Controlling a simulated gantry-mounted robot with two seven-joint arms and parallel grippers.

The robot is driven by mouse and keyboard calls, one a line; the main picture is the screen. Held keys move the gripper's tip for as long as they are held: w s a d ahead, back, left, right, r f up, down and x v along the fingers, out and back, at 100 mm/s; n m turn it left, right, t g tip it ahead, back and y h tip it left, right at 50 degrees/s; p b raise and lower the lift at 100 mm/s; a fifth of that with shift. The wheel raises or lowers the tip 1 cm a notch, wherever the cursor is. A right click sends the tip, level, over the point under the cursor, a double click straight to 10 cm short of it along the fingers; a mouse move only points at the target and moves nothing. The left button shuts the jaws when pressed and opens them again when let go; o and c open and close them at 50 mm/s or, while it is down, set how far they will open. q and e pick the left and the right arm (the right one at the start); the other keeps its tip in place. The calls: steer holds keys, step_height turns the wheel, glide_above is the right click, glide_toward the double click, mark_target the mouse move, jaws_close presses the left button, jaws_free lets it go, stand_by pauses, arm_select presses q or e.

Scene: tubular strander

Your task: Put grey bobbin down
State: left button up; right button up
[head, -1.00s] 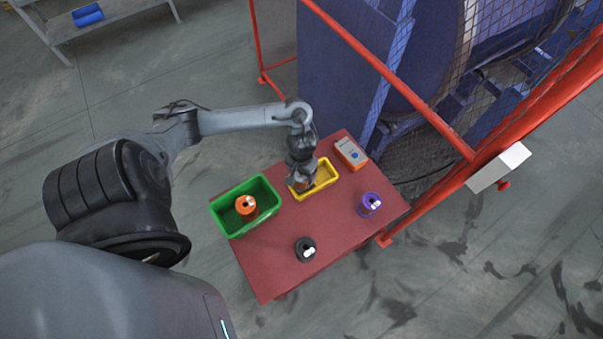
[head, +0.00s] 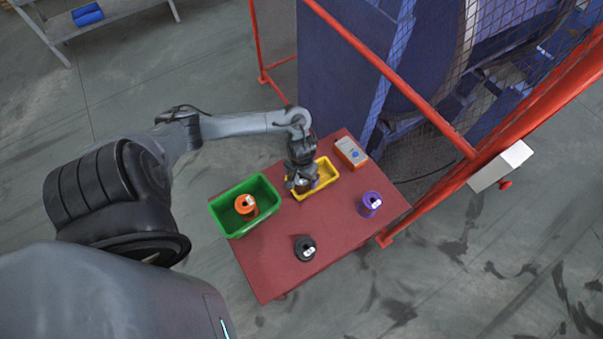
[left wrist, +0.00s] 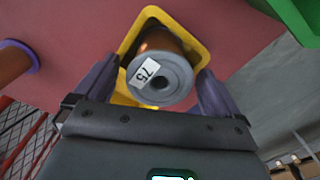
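The grey bobbin (left wrist: 160,78), with a grey flange, a white label reading 75 and copper-coloured windings, shows in the left wrist view. It is in the yellow bin (head: 325,180), whose rim (left wrist: 204,50) shows around it. My left gripper (head: 302,187) is over the left part of this bin in the head view. In the left wrist view its fingers (left wrist: 158,82) stand apart on both sides of the bobbin, with a gap at each side. Whether the bobbin rests on the bin floor is hard to see. My right gripper is in no view.
The red table (head: 275,262) also holds a green bin (head: 228,225) with an orange bobbin (head: 245,204), a black bobbin (head: 305,248), a purple bobbin (head: 370,204) and an orange-grey device (head: 350,153). A red-framed mesh fence (head: 400,90) stands behind.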

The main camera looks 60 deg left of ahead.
arm_select(q)
steer(key=shift+r, duration=0.5)
step_height(320, 180, up, 10)
steer(key=r+p, duration=0.1)
steer(key=p, duration=0.3)
steer(key=w+d+r+m+t+h, duration=0.1)
steer(key=w+d+m+t, duration=0.2)
steer(key=d, duration=0.8)
steer(key=d+r+m+t+h, duration=0.1)
steer(key=d+m+t, duration=0.25)
steer(key=d, duration=0.75)
steer(key=s+a+r+m+g+y, duration=0.1)
steer(key=s+a+r+g, duration=0.2)
steer(key=s, duration=0.7)
step_height(320, 180, up, 2)
steer(key=shift+r+m+y+p, duration=0.2)
steer(key=shift+m+y+p, duration=0.1)
steer(key=shift+m+y, duration=0.1)
